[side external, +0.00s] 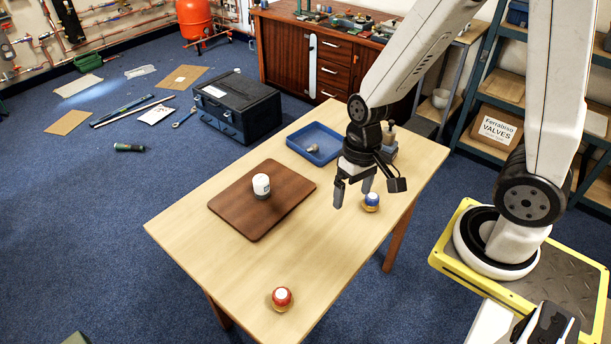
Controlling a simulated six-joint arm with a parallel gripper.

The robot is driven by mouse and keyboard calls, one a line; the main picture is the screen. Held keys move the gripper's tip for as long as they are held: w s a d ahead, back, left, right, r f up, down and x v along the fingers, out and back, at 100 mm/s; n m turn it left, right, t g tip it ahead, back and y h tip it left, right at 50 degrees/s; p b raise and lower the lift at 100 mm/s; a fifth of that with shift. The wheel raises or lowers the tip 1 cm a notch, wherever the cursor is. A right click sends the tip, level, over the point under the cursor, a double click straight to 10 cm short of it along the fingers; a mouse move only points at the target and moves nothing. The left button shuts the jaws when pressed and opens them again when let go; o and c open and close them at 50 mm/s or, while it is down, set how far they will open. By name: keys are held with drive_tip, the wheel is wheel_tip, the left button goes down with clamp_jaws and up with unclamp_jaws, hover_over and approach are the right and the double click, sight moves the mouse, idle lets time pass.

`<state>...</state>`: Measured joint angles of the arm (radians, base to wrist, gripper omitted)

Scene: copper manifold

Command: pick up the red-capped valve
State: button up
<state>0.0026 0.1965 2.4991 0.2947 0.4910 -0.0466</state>
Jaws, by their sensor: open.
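The red-capped valve (281,298) stands upright on the near end of the wooden table (215,254), close to its front edge. Its cap is red with a pale top, and a brassy base shows beneath. My gripper (351,196) is open and empty, pointing down above the right part of the table. It is well apart from the red-capped valve, which lies to its lower left in the picture. A blue-capped valve (372,201) stands just right of my gripper's fingers. A white-capped valve (261,185) stands on a brown board (232,209).
A blue tray (316,143) with a small metal part (313,149) lies at the table's far end. A small grey device (389,141) stands behind my gripper. The tabletop between the brown board and the red-capped valve is clear. A black toolbox (236,106) is on the floor beyond.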

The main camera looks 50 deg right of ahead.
drive_tip(key=a+f+m+g+y, duration=0.1)
drive_tip(key=a+f+m+y, duration=1)
drive_tip(key=a+f+m, duration=0.15)
drive_tip(key=m+t, duration=0.3)
drive_tip(key=m, duration=0.2)
approach(274, 303)
drive_tip(key=shift+s+a+r+y, duration=0.15)
drive_tip(key=shift+s+a+r, duration=0.2)
drive_tip(key=shift+a, duration=0.15)
drive_tip(key=shift+s+a+r+y, duration=0.2)
drive_tip(key=shift+s+a, duration=0.15)
drive_tip(key=shift+a, duration=0.15)
drive_tip(key=shift+w+d+f+m+t, duration=0.15)
drive_tip(key=shift+w+f+m+t, duration=0.2)
drive_tip(key=shift+f+t, duration=0.35)
drive_tip(key=shift+r, duration=0.1)
drive_tip(key=shift+x, duration=1.3)
drive_tip(key=shift+x, duration=2.6)
drive_tip(key=shift+s, duration=0.15)
